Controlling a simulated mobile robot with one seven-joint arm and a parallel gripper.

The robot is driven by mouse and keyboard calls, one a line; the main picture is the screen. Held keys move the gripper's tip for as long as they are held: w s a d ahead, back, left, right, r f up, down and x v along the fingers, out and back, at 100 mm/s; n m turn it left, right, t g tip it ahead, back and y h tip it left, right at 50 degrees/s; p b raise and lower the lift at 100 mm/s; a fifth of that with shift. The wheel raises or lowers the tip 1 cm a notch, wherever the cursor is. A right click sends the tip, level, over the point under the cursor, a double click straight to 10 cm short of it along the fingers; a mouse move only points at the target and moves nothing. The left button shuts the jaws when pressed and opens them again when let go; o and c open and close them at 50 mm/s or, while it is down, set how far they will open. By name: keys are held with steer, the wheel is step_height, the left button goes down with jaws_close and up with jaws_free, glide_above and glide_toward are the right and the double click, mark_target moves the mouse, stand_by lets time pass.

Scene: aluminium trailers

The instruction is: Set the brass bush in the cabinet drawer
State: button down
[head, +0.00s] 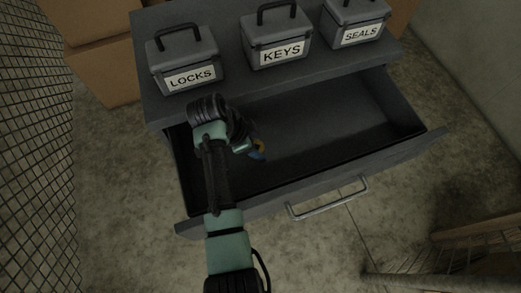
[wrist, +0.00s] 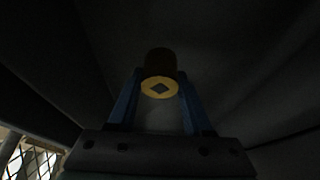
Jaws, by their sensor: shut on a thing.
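In the head view a small yellow part of the bush (head: 260,146) shows beside the blue fingers of my gripper (head: 257,153). The cabinet drawer (head: 330,125) is pulled open and looks empty. My gripper and the bush are over or inside its left part. I cannot tell whether the bush touches the drawer floor.
Three grey lidded boxes stand on the cabinet top (head: 230,88): LOCKS (head: 183,62), KEYS (head: 275,38) and SEALS (head: 354,22). The drawer front has a metal handle (head: 328,198). Wire mesh (head: 35,140) is at left, and cardboard boxes (head: 100,60) stand behind it. The drawer's middle and right are clear.

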step_height(320, 180, down, 4)
steer(key=shift+f+b, duration=0.15)
steer(key=shift+b, duration=0.3)
steer(key=shift+c, duration=1.6)
jaws_free()
steer(key=p+v, duration=0.2)
steer(key=v, duration=1)
steer(key=shift+p, duration=0.3)
